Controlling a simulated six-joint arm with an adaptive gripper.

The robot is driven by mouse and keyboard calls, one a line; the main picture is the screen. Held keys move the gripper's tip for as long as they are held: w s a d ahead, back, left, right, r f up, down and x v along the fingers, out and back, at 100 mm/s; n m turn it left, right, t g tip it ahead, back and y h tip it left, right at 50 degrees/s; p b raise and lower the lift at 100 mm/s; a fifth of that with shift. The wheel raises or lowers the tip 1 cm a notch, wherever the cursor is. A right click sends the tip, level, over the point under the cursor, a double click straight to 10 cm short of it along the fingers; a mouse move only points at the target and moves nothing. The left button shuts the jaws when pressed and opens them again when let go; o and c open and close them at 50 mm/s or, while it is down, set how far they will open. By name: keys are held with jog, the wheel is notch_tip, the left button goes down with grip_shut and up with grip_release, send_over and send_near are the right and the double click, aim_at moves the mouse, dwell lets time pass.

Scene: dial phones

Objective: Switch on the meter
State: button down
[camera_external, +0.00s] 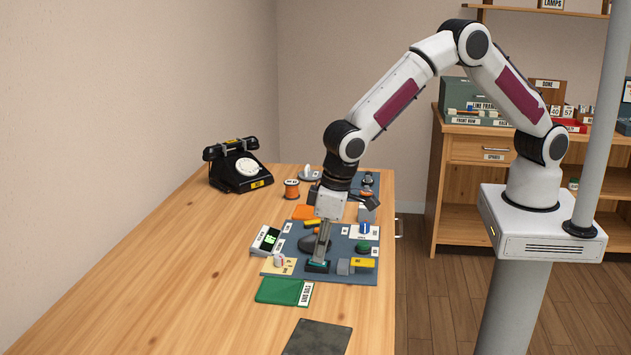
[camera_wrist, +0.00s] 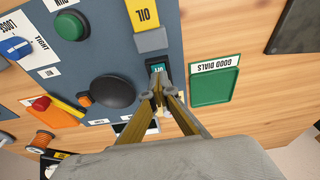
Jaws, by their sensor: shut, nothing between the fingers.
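My gripper (camera_external: 319,260) is shut and empty, pointing down over the blue-grey mat (camera_external: 352,275). A white-framed meter (camera_external: 266,240) with a lit green display stands at the mat's left edge. In the wrist view the meter is mostly hidden behind my fingers.
A dark round knob (camera_wrist: 112,90) is beside the switch. A yellow-labelled oil block (camera_wrist: 147,20), green button (camera_wrist: 70,24) and blue knob (camera_wrist: 15,47) are also close. The green good-dials tray (camera_wrist: 214,87) lies in front. A black phone (camera_external: 238,166) stands farther back. The table's left side is clear.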

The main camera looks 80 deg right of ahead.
jog(key=shift+s, duration=0.25)
jog(key=shift+w+r, duration=0.1)
jog(key=shift+r, duration=0.15)
notch_tip(320, 180, up, 13)
jog(key=s, duration=0.2)
jog(key=shift+s+r, duration=0.15)
jog(key=shift+s, duration=0.25)
dwell(0.3)
jog(key=shift+w+d+r, duration=0.2)
jog(key=shift+w+r, duration=0.1)
jog(key=shift+w, duration=0.3)
dwell(0.3)
